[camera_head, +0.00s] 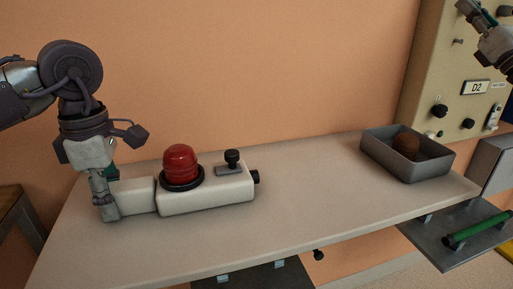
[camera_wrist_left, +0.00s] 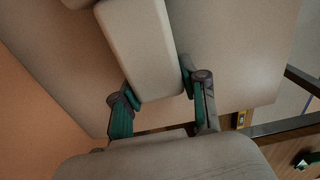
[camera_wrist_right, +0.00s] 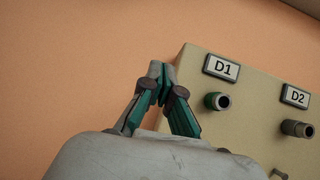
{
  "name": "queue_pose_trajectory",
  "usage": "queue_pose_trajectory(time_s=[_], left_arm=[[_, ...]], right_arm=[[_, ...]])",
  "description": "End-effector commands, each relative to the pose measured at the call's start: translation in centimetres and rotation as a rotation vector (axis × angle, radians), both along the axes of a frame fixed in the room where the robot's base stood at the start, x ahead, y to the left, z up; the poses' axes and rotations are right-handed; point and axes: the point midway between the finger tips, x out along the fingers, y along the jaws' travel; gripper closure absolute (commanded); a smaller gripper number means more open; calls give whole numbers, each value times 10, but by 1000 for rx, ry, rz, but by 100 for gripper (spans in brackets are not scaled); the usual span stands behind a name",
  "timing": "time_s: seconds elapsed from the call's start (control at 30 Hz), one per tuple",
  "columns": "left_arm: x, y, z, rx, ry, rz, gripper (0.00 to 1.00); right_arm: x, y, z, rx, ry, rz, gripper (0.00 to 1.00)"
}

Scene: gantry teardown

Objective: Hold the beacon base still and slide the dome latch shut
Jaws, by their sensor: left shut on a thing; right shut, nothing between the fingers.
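The beacon base (camera_head: 208,199) is a long cream block lying on the table, with a narrower end (camera_head: 137,196) at its left. A red dome (camera_head: 180,163) sits in a dark ring on it. A grey slide plate with a black knob, the dome latch (camera_head: 232,160), is on top, right of the dome and apart from it. My left gripper (camera_head: 109,208) is shut on the narrow end; the left wrist view shows its fingers on both sides of the cream block (camera_wrist_left: 141,50). My right gripper (camera_wrist_right: 160,72) is shut and empty, up by the wall panel, far from the beacon.
A grey tray (camera_head: 377,154) with a brown ball (camera_head: 406,143) stands at the table's right end. A beige panel (camera_head: 425,70) with knobs and labels stands behind it. A shelf with a green bar (camera_head: 477,230) is at lower right. The table (camera_head: 310,190) between base and tray is clear.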

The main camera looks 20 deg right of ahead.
Motion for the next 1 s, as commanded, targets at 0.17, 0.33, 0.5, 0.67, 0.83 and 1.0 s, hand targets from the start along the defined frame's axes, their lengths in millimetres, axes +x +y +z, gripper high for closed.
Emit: queue_pose_trajectory(time_s=[0.17,0.33,0.5,0.67,0.83,1.0], left_arm=[[0,0,-1,0,0,1,100],[0,0,0,-1,0,1,100],[0,0,0,-1,0,0,100],[0,0,0,-1,0,0,100],[0,0,0,-1,1,0,100],[0,0,0,-1,1,0,100]], right_arm=[[-37,152,32,-282,21,335,100],[-26,260,-55,-474,375,693,100],[-40,314,-132,-628,713,899,100],[-54,330,-172,-714,911,978,100],[-58,338,-188,-743,978,999,100],[-53,360,-202,-744,979,1002,100]])
